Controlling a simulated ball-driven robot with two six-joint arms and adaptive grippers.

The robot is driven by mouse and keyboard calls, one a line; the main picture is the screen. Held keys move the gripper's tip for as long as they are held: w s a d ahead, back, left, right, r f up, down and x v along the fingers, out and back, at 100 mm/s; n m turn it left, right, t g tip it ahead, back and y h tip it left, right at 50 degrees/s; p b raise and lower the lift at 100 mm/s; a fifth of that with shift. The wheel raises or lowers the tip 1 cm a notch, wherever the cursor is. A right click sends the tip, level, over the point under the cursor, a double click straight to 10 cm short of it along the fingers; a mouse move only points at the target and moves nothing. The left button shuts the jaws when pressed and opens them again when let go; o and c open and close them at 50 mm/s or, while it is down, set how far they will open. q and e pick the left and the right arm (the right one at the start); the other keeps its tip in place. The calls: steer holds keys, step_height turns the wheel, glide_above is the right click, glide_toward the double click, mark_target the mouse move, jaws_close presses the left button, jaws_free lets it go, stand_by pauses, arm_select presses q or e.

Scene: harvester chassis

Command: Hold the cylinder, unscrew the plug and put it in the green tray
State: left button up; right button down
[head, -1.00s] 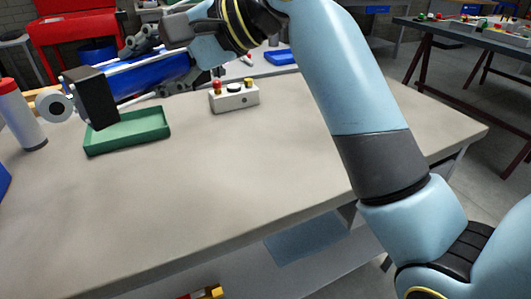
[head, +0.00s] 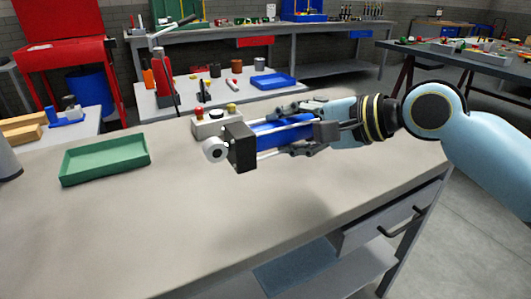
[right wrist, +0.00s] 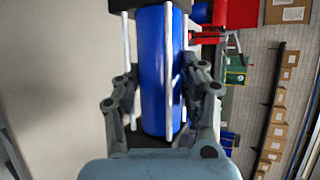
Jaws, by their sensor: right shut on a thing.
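My right gripper (head: 288,129) is shut on the blue cylinder (head: 268,132) and holds it above the bench, roughly level. Black blocks cap its ends, with thin silver rods along it. The round pale grey plug (head: 215,150) with a dark centre sits on the left black block and points left. In the right wrist view, the cylinder (right wrist: 153,70) lies between the two fingers (right wrist: 158,78); the plug is out of that picture. The empty green tray (head: 105,161) lies left of the plug, apart from it. My left gripper is not in view.
A white control box (head: 212,122) with red and yellow buttons stands just behind the cylinder's left end. A grey-white round object (head: 8,162) is cut off at the left edge. The front of the bench (head: 190,220) is clear. A lower table with a blue tray (head: 273,81) stands behind.

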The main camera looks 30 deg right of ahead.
steer(key=x, duration=0.4)
steer(key=s+a+b+x, duration=0.1)
steer(key=x, duration=0.3)
steer(key=f+b+x, duration=0.1)
steer(key=x, duration=0.3)
steer(key=shift+s+a, duration=0.2)
steer(key=shift+a, duration=0.15)
steer(key=shift+f+b, duration=0.6)
steer(key=shift+f, duration=1.45)
steer(key=shift+r, duration=0.1)
steer(key=c, duration=1)
jaws_free()
steer(key=shift+s+f, duration=0.1)
steer(key=shift+f, duration=0.25)
steer(key=p+v, duration=0.2)
steer(key=v, duration=1)
steer(key=shift+r, duration=0.15)
